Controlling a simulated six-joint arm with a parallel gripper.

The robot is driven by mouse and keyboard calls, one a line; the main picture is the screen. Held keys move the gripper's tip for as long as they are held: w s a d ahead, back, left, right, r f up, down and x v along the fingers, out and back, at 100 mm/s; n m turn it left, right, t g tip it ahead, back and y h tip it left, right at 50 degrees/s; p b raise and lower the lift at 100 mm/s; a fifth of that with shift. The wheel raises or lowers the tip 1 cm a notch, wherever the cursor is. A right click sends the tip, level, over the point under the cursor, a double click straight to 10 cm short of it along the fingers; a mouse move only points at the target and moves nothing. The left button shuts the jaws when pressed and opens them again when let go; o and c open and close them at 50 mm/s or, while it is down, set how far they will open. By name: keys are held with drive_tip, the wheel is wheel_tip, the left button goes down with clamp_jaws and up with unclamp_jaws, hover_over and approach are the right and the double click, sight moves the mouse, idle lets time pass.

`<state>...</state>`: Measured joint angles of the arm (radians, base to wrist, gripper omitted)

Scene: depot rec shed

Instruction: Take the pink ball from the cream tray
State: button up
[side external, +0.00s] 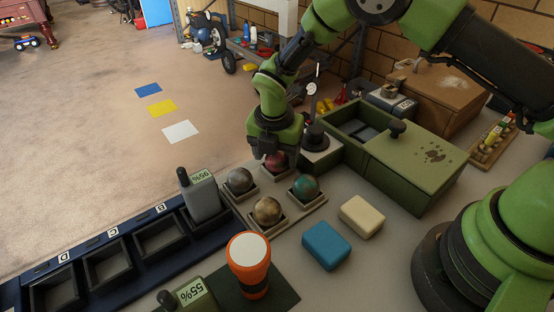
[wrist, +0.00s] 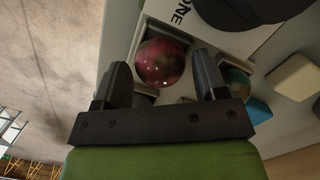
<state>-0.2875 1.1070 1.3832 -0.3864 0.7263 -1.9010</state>
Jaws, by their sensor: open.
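The pink ball (side external: 275,160) sits in the back cell of the cream tray (side external: 304,207), mostly hidden below my gripper (side external: 276,146) in the side view. In the wrist view the glossy, mottled pink ball (wrist: 162,62) lies between and slightly beyond the two dark fingers of my gripper (wrist: 163,76). The jaws are open, one finger on each side of the ball. I cannot tell whether either finger touches it. A grey ball (side external: 240,181), a bronze ball (side external: 267,211) and a teal ball (side external: 304,187) sit in the other cells.
A dial gauge stand (side external: 315,135) is close behind the pink ball. A green box (side external: 415,170) stands to the right. Blue (side external: 326,245) and cream (side external: 362,215) blocks lie in front. A charger rack (side external: 110,262) is left, near an orange-and-white object (side external: 249,265).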

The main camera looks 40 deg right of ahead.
drive_tip(key=shift+f, duration=0.55)
drive_tip(key=c, duration=0.7)
drive_tip(key=shift+r, duration=0.1)
drive_tip(key=shift+c, duration=0.2)
